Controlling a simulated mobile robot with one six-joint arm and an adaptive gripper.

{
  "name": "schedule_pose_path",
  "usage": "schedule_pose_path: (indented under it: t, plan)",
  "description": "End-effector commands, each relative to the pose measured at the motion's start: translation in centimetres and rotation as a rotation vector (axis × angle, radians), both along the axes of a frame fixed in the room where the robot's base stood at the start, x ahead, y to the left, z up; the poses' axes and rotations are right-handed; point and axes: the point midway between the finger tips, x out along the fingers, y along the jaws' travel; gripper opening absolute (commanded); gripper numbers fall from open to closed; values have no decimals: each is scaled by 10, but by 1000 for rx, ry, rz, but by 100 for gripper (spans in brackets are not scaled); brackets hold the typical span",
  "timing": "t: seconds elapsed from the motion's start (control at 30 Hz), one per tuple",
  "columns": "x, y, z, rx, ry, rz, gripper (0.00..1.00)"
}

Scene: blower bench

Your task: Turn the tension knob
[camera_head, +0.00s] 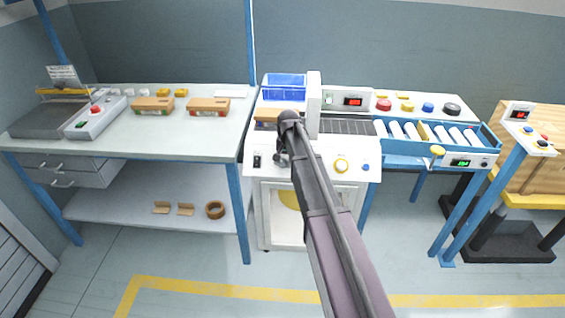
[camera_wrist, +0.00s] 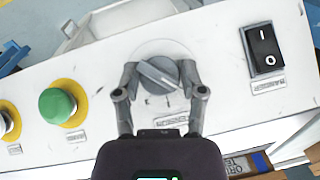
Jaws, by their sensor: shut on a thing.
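In the wrist view, a grey round knob (camera_wrist: 158,76) with a raised bar across its face sits on the white sloped front panel (camera_wrist: 215,60). The bar is tilted, running from upper left to lower right. My gripper (camera_wrist: 159,70) has one finger on each side of the knob and is shut on it. A small label below the knob is partly covered by my gripper. In the head view, my gripper (camera_head: 283,157) is at the front panel of the white machine (camera_head: 325,180), and the knob cannot be made out clearly there.
A green button (camera_wrist: 56,106) is left of the knob and a black rocker switch (camera_wrist: 264,47) right of it in the wrist view. A roller conveyor (camera_head: 437,133) stands right of the machine. A workbench (camera_head: 120,138) with boxes stands left.

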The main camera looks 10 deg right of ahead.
Motion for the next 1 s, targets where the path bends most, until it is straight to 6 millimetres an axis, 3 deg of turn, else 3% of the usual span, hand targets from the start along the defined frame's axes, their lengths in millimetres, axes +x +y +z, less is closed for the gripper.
schedule_pose_path:
  t: [0.47, 1.0]
  plan:
    - [-2, -1, -2, 115, -30, -119, 5]
    - [-4, -2, -5, 444, -118, -460, 5]
